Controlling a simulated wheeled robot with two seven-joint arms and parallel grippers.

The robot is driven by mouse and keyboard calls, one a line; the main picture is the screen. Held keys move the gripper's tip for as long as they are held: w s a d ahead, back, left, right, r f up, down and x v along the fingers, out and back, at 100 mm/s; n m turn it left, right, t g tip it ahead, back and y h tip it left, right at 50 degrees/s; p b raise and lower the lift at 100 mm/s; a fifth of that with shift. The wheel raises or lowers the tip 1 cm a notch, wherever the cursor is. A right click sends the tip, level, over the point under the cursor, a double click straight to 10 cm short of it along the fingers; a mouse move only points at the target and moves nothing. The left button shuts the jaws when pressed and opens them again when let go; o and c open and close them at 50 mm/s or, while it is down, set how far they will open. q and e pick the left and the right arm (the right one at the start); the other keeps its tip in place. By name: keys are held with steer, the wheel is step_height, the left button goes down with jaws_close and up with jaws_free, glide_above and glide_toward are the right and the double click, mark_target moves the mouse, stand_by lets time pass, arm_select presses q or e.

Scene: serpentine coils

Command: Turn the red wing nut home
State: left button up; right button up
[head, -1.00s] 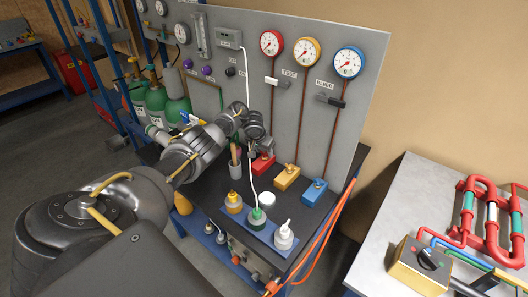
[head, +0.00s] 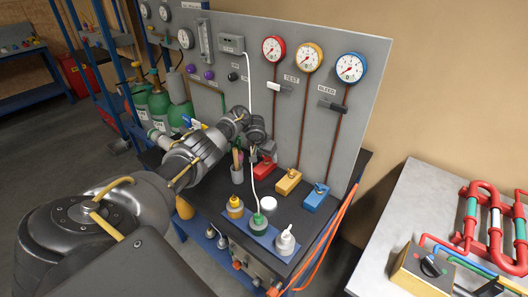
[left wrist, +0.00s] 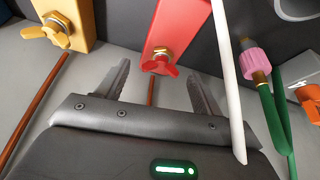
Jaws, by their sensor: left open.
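The red wing nut (left wrist: 160,68) sits on a brass fitting at the end of a red block (left wrist: 178,28) in the left wrist view. In the head view the red block (head: 264,171) stands at the foot of the grey panel, partly hidden by my gripper. My left gripper (left wrist: 157,74) is open and empty. Its two fingers lie on either side of the wing nut, with gaps visible on both sides. In the head view this gripper (head: 264,149) is just above the red block. My right gripper is not in view.
A yellow block (head: 288,182) and a blue block (head: 315,196) stand to the right of the red one. A white tube (left wrist: 230,85) and a green cable (left wrist: 272,115) run close to the right finger. Bottles and a pencil cup (head: 237,174) stand in front.

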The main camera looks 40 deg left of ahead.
arm_select(q)
steer(key=p+v, duration=0.1)
steer(key=v, duration=0.9)
steer(key=shift+s+r, duration=0.2)
steer(key=shift+r, duration=0.1)
